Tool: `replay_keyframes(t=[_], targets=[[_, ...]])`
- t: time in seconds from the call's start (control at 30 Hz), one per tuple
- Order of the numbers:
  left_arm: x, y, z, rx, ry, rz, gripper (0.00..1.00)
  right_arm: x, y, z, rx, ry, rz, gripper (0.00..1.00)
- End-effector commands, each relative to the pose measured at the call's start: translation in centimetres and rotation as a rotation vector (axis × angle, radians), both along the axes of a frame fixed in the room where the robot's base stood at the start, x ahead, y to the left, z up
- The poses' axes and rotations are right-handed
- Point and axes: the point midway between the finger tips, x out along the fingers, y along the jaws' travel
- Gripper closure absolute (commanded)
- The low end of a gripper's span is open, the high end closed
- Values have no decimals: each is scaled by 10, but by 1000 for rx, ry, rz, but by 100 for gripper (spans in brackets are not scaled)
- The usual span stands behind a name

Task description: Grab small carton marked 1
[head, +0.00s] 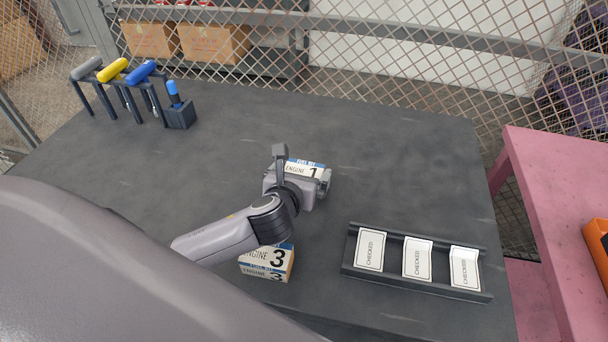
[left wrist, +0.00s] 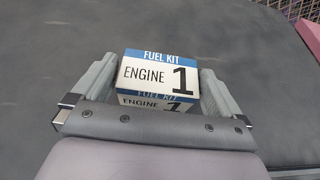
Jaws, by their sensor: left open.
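The small carton marked 1 (head: 305,169) is a white and blue box reading "FUEL KIT ENGINE 1". It stands on the dark table, partly hidden in the head view by my left gripper (head: 298,183). In the left wrist view the carton (left wrist: 158,74) sits between the two fingers of my open left gripper (left wrist: 157,85), one finger at each side. I cannot tell whether the fingers touch it. A carton marked 3 (head: 267,262) stands nearer, beside my left forearm. My right gripper is not in view.
A dark tray (head: 393,257) with three cards marked "CHECKED" lies to the right. A rack with grey, yellow and blue-handled tools (head: 117,84) stands at the back left. A pink table (head: 560,200) is at the right. The table behind the carton is clear.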

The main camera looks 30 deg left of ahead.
Motion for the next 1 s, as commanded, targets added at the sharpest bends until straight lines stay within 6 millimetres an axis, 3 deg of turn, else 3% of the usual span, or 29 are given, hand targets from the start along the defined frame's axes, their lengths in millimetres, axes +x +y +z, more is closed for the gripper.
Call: replay_keyframes(t=[0.2, 0.43, 0.47, 0.57, 0.6, 1.0], targets=[[14, 3, -6, -1, 1, 1, 0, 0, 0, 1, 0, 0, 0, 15], [15, 4, -7, -1, 1, 0, 0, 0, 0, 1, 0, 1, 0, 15], [15, 4, -7, -1, 1, 0, 3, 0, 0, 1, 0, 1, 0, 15], [15, 3, -7, -1, 1, 0, 36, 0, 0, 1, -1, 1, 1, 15], [15, 3, -7, -1, 1, 0, 42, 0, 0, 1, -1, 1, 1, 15], [16, 4, 1, -1, -3, -1, 42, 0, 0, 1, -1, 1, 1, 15]])
